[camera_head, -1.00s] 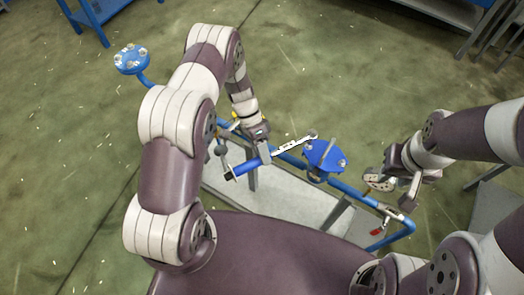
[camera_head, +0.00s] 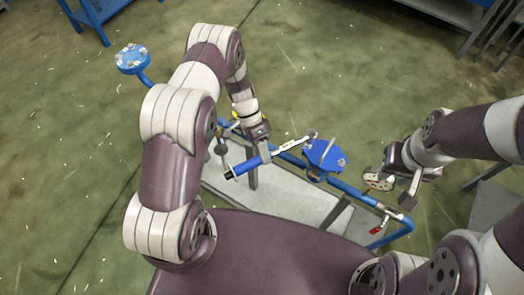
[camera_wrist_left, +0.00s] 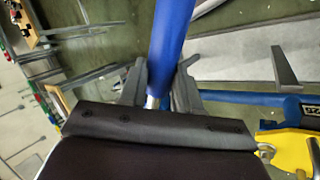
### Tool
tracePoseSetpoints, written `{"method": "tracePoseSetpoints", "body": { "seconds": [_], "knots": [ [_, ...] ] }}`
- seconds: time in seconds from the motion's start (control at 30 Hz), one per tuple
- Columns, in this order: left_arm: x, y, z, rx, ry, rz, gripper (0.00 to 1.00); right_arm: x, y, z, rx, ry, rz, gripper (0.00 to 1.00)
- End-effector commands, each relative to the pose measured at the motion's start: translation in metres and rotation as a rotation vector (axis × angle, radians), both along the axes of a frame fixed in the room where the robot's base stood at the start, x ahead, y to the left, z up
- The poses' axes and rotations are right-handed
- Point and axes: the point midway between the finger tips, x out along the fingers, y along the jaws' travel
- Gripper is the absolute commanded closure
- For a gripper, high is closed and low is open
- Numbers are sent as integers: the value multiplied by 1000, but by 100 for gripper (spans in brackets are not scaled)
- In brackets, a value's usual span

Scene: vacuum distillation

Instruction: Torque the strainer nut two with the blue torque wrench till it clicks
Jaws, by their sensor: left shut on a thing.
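The blue torque wrench (camera_head: 248,166) has a blue handle and a silver shaft. My left gripper (camera_head: 260,152) is shut on it. The blue handle also shows between the fingers in the left wrist view (camera_wrist_left: 170,45). The wrench's silver head end (camera_head: 312,136) reaches the back-left edge of the blue strainer flange (camera_head: 324,156); I cannot tell whether it sits on a nut. Individual nuts on this flange are too small to tell apart. My right gripper (camera_head: 392,188) is at the right, apart from the strainer, with its fingers spread and nothing visible between them.
Blue pipe (camera_head: 345,187) runs past the strainer above a grey bench (camera_head: 300,215). A red-handled valve (camera_head: 377,231) is at the lower right of the pipe. A second blue flange (camera_head: 133,60) stands at the far left. A yellow part (camera_wrist_left: 285,150) is near the left wrist.

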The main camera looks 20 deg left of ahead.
Motion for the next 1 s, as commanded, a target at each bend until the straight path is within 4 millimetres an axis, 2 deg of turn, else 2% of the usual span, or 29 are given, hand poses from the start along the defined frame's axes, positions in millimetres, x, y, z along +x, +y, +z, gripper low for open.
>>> {"method": "tracePoseSetpoints", "body": {
  "seconds": [1.0],
  "knots": [
    [0,0,-17,-1,-1,0,100,0,0,-11,0,0,0,65]
  ]
}}
